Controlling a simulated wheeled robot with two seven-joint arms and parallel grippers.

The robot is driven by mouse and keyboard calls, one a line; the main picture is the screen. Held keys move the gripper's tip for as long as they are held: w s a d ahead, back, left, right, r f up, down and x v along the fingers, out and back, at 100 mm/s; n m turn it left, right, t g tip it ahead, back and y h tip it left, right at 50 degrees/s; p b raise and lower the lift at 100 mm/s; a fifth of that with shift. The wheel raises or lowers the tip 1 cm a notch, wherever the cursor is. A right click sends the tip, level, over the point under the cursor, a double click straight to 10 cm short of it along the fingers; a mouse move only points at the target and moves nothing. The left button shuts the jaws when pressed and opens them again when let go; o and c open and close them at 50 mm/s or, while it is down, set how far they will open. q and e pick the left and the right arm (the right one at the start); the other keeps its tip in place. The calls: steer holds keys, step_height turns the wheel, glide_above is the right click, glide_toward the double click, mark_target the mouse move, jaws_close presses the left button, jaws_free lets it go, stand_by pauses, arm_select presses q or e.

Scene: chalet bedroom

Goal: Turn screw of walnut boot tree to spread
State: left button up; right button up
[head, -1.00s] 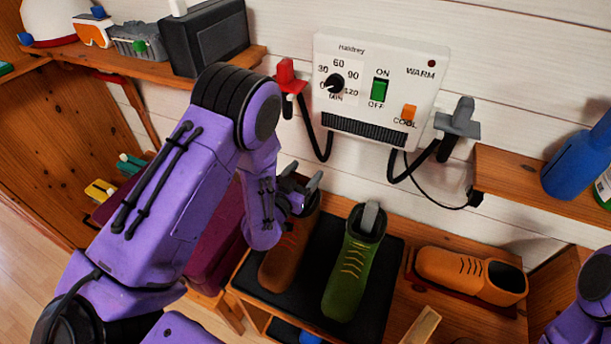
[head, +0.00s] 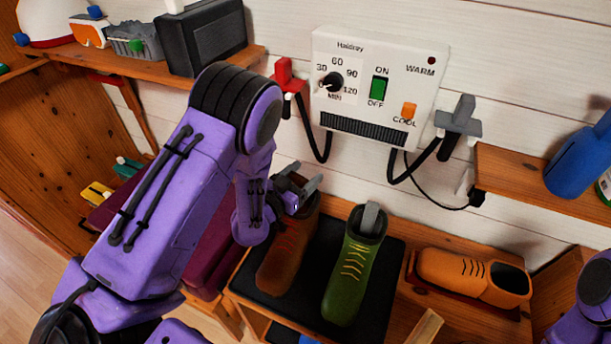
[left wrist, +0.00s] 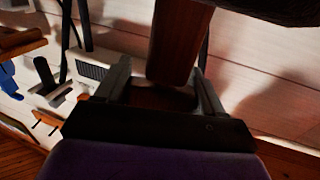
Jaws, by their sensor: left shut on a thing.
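My left gripper (head: 304,182) is at the top of the brown boot (head: 284,262), which stands on a black mat (head: 318,237). In the left wrist view, the two fingers of this gripper (left wrist: 163,92) stand on either side of a dark brown wooden piece (left wrist: 160,98), which I take to be part of the walnut boot tree. A longer brown part (left wrist: 180,42) shows beyond it. My left gripper is shut on this piece. The screw cannot be made out clearly, and the boot's opening is mostly hidden by my gripper. My right gripper is out of view.
A green boot (head: 352,275) with a grey insert (head: 370,217) stands close to the right of the brown one. An orange shoe (head: 468,275) lies further right. A white dryer panel (head: 372,85) with hanging black hoses is on the wall behind. A blue bottle (head: 578,165) stands on the right shelf.

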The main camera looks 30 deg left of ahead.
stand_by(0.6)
arm_select(q)
steer(key=o, duration=1)
steer(key=shift+c, duration=0.2)
steer(key=shift+s, duration=0.2)
steer(key=s+a+b, duration=0.2)
steer(key=s+b, duration=0.2)
steer(key=s, duration=0.6)
steer(key=shift+b, duration=0.3)
